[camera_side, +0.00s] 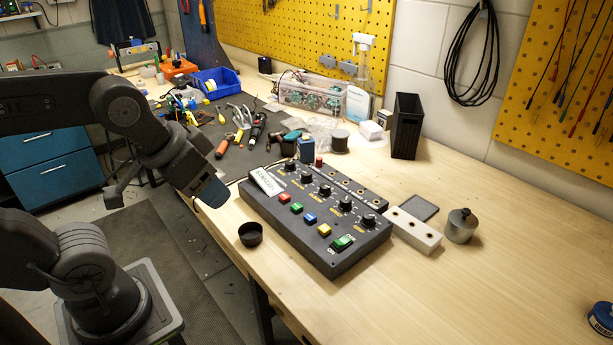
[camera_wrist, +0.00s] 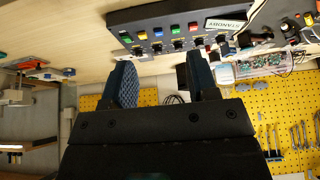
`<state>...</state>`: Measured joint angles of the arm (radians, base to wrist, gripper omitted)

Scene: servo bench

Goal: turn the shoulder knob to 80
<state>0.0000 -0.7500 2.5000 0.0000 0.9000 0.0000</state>
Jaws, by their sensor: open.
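A dark control box (camera_side: 300,215) sits on the wooden bench in the side view, and it shows upside down in the wrist view (camera_wrist: 160,20). A row of several black knobs (camera_side: 325,191) runs along its top, each with a pointer and a small yellow label. The lettering is too small to tell which knob is the shoulder one. Coloured buttons (camera_side: 296,208) line the front, and a pale STANDBY display (camera_side: 266,181) is at the left end. My gripper (camera_wrist: 161,75) is open and empty, left of the box in the side view and apart from it.
A small black cup (camera_side: 250,234) stands before the box. A white block with holes (camera_side: 413,230) and a grey metal pot (camera_side: 461,226) stand to its right. Tools lie on a dark mat (camera_side: 215,125) at the back left.

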